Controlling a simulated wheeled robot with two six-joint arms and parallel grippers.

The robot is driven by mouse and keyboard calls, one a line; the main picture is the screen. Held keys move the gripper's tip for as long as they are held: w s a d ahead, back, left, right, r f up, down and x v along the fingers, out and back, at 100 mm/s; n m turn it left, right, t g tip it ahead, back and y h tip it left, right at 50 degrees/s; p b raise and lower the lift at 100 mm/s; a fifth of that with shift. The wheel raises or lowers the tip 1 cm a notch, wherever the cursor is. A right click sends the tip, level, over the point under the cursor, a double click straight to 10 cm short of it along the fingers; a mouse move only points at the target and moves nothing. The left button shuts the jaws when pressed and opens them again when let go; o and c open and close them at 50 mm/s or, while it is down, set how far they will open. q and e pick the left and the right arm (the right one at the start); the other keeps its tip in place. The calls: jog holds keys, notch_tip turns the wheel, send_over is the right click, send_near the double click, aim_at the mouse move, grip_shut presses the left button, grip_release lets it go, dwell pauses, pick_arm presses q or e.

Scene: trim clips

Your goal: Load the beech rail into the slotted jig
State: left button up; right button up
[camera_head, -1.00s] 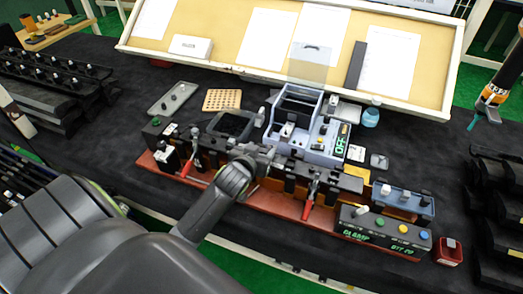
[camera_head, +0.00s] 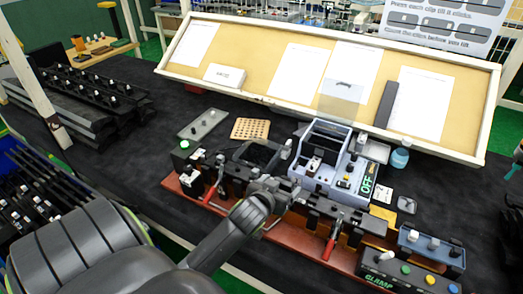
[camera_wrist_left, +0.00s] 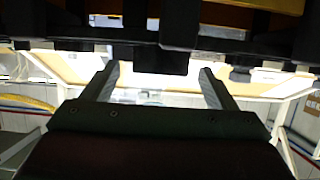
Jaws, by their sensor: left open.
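The slotted jig (camera_head: 345,215) is a row of black slotted blocks on a long red-brown base, with red-handled clamps. My left gripper (camera_head: 268,186) is over the middle of the jig, between two red handles. In the left wrist view its fingers (camera_wrist_left: 156,86) are apart, with nothing clearly held between them. The jig's black bar (camera_wrist_left: 150,50) crosses just beyond the fingertips. A tan-orange wooden strip (camera_wrist_left: 265,5) shows at the top edge there; I cannot tell whether it is the beech rail. My right gripper is not in view.
A grey-blue machine (camera_head: 325,160) stands behind the jig. A green-lit control box (camera_head: 405,272) stands at its right end. A grey tray (camera_head: 202,124) and a perforated tan block (camera_head: 250,128) lie behind left. A tan board (camera_head: 270,65) leans along the back.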

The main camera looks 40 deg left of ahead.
pick_arm(q)
jog(key=v, duration=1.5)
jog(key=shift+b, duration=0.35)
jog(key=shift+f, duration=0.15)
